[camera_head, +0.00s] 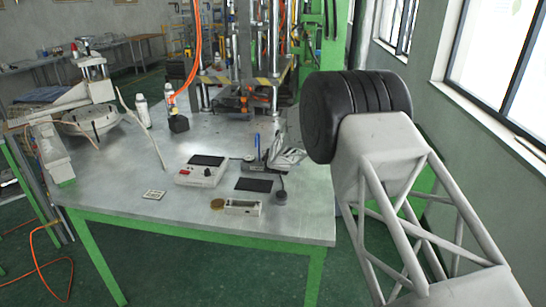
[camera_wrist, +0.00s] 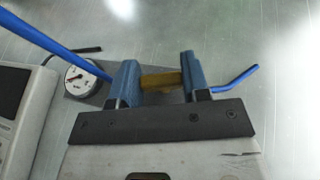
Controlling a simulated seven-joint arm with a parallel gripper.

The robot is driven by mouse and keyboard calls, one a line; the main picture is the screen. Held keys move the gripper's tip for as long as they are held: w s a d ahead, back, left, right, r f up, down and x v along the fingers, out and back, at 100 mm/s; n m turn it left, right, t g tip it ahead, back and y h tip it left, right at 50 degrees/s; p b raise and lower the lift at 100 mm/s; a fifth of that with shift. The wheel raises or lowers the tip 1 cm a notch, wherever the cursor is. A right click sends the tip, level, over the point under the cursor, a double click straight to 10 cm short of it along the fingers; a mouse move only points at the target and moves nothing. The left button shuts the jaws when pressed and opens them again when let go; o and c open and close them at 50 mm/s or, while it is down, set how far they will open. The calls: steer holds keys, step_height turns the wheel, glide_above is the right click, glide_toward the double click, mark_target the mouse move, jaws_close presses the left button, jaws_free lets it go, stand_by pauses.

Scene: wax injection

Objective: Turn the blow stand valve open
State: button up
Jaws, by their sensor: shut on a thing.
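The blow stand shows in the wrist view with a round white dial gauge (camera_wrist: 80,82), a blue tube (camera_wrist: 48,36) at the upper left and a brass-yellow valve part (camera_wrist: 165,80). My gripper (camera_wrist: 158,76) has its two blue-grey fingers on either side of the yellow part and is shut on it. A thin blue bent piece (camera_wrist: 238,80) sticks out to the right beyond the right finger. In the head view my gripper (camera_head: 284,155) is low over the table beside the upright blue tube (camera_head: 257,141); the valve itself is too small to make out there.
A pale control box (camera_head: 203,172) stands left of the stand, its edge also in the wrist view (camera_wrist: 22,112). A dark pad (camera_head: 254,185), a small tray (camera_head: 243,207) and a dark round piece (camera_head: 281,198) lie in front. The table's (camera_head: 135,170) left front is mostly clear.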

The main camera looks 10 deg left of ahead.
steer(key=shift+a, duration=0.1)
steer(key=o, duration=0.9)
steer(key=shift+s, duration=0.15)
steer(key=shift+v, duration=3.85)
